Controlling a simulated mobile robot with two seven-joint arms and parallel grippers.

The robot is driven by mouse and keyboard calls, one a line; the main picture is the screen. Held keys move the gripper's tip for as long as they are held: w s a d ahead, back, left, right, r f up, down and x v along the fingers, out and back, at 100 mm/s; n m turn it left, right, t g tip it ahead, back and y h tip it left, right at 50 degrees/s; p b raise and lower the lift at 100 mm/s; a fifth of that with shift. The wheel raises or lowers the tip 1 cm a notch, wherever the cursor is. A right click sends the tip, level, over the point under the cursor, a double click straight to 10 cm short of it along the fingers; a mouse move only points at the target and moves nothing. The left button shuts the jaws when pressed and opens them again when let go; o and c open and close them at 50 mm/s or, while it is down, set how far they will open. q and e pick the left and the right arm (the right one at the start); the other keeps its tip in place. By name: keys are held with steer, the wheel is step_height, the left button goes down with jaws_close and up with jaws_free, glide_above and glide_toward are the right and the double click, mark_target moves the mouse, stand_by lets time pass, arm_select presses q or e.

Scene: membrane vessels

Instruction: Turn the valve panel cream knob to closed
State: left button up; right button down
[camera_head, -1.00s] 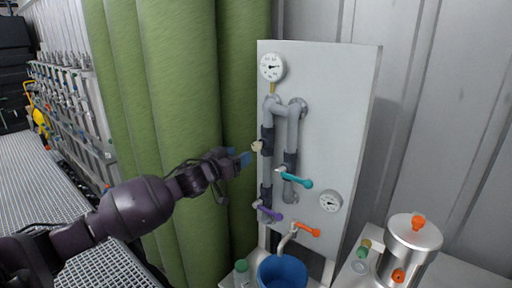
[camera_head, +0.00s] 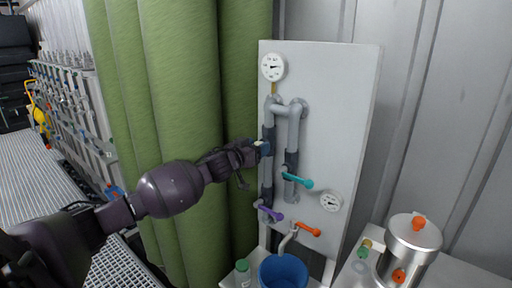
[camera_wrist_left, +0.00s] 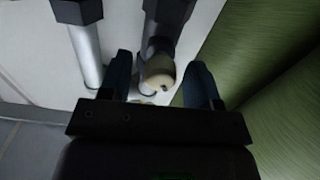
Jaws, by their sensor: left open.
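The cream knob (camera_wrist_left: 158,72) is on a dark valve body of the grey pipework. In the left wrist view it lies between the two open fingers of my left gripper (camera_wrist_left: 160,84), closer to the right finger, with no clear contact. In the head view the left gripper (camera_head: 262,148) is at the left pipe of the white valve panel (camera_head: 340,110) and mostly covers the knob (camera_head: 258,143). Whether the knob is at its closed position cannot be told. My right gripper is not in view.
A teal handle (camera_head: 298,180), a purple handle (camera_head: 270,213) and an orange handle (camera_head: 307,229) stick out close by. Two gauges are on the panel. A blue bucket (camera_head: 283,272) stands below, a metal pot (camera_head: 410,250) to the right. Green curtain (camera_head: 180,90) hangs left.

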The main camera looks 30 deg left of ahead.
arm_select(q)
steer(key=shift+c, duration=1.4)
steer(key=c, duration=0.6)
steer(key=shift+c, duration=0.2)
steer(key=shift+m+p, duration=0.4)
steer(key=shift+m, duration=0.2)
steer(key=shift+r+m+p, duration=0.1)
steer(key=shift+m+p, duration=0.45)
steer(key=shift+m, duration=0.55)
steer(key=shift+m+p, duration=0.35)
steer(key=shift+m, duration=0.55)
steer(key=m+p, duration=0.1)
steer(key=m, duration=0.1)
steer(key=shift+m, duration=0.4)
steer(key=m, duration=0.3)
steer(key=shift+d+m+p, duration=0.1)
steer(key=shift+m+p, duration=0.2)
steer(key=m, duration=0.3)
steer(key=shift+f+m, duration=0.2)
steer(key=shift+m, duration=0.1)
steer(key=m+p, duration=0.1)
steer(key=m, duration=0.8)
steer(key=shift+f+m, duration=0.1)
steer(key=shift+m, duration=0.3)
